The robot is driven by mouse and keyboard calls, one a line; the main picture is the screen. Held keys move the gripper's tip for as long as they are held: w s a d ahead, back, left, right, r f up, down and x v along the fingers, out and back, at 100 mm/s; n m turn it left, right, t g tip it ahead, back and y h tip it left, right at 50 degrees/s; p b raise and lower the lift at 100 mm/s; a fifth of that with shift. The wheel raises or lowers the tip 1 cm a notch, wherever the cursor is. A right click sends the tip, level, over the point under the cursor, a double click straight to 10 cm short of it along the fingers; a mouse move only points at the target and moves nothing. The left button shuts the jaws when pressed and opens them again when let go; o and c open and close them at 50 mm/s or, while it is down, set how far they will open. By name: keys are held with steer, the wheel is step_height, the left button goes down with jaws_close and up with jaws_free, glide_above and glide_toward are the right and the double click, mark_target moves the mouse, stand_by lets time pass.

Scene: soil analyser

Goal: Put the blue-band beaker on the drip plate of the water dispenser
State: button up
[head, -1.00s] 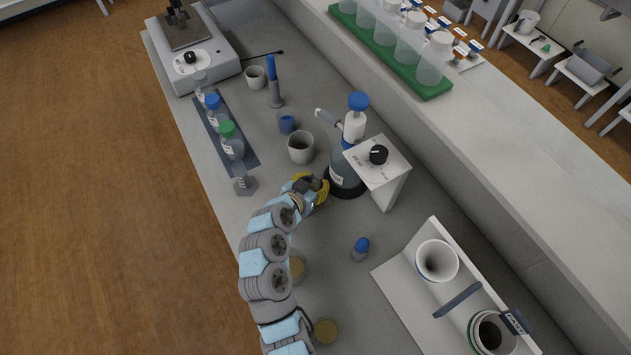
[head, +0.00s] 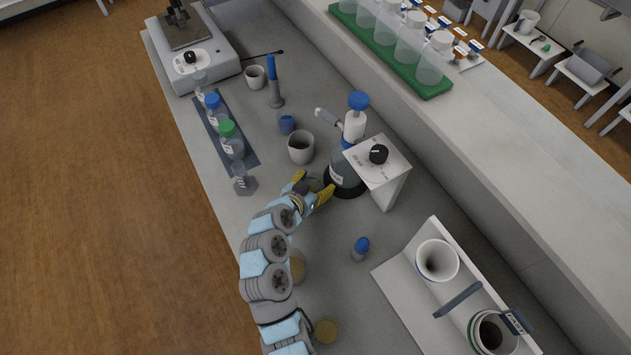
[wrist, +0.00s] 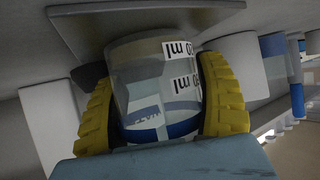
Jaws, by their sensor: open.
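The blue-band beaker (wrist: 150,85) stands between my gripper's yellow fingers in the wrist view, clear-walled, with a blue band and "ml" labels that read upside down. In that view its upper end meets a flat grey plate (wrist: 140,12); I cannot tell for sure that this is the drip plate. In the head view my gripper (head: 313,184) is open around the beaker, which is mostly hidden there. It is just left of the dark round base (head: 345,189) of a bottle (head: 344,170) with a blue-capped pump (head: 357,102) and spout.
Several bottles stand on a dark mat (head: 241,137) at left. A blue-topped vial (head: 361,249) stands nearer, with free bench around it.

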steer(key=v, duration=1.2)
steer(key=shift+a, duration=0.1)
stand_by(0.4)
